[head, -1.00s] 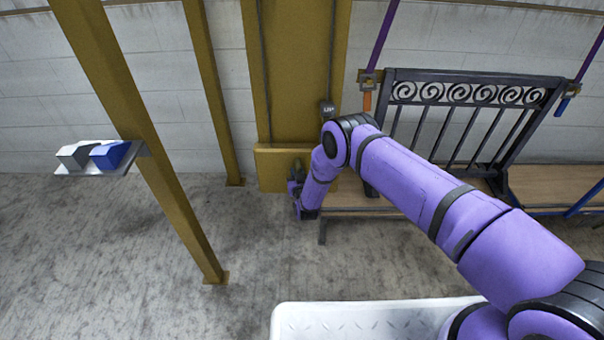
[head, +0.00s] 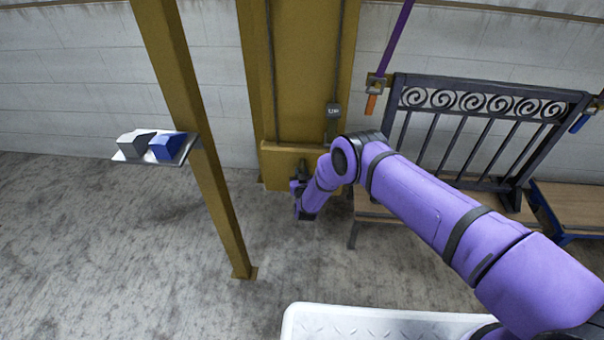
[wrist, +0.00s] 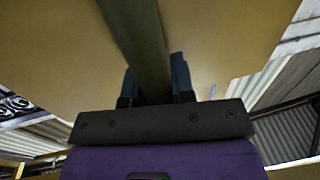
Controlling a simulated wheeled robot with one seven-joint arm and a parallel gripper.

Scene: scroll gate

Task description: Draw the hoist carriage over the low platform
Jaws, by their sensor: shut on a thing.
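My gripper (head: 301,192) is at the foot of the yellow column (head: 300,70), low and left of the gate. In the wrist view my gripper (wrist: 155,82) has its fingers on either side of a dark green bar (wrist: 140,30), shut on it. What the bar joins to cannot be seen. The hoist carriage cannot be made out. A purple strap with an orange hook (head: 371,103) hangs left of the scroll gate (head: 480,130); a blue hook (head: 579,123) hangs at its right. A low wooden platform (head: 555,200) stands right of the gate's foot, partly out of view.
A thin yellow post (head: 215,180) carries a shelf with a grey and a blue block (head: 167,145). A small dark labelled box (head: 333,111) hangs before the column. A white tray-like surface (head: 350,322) is at the bottom. The floor at left is clear.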

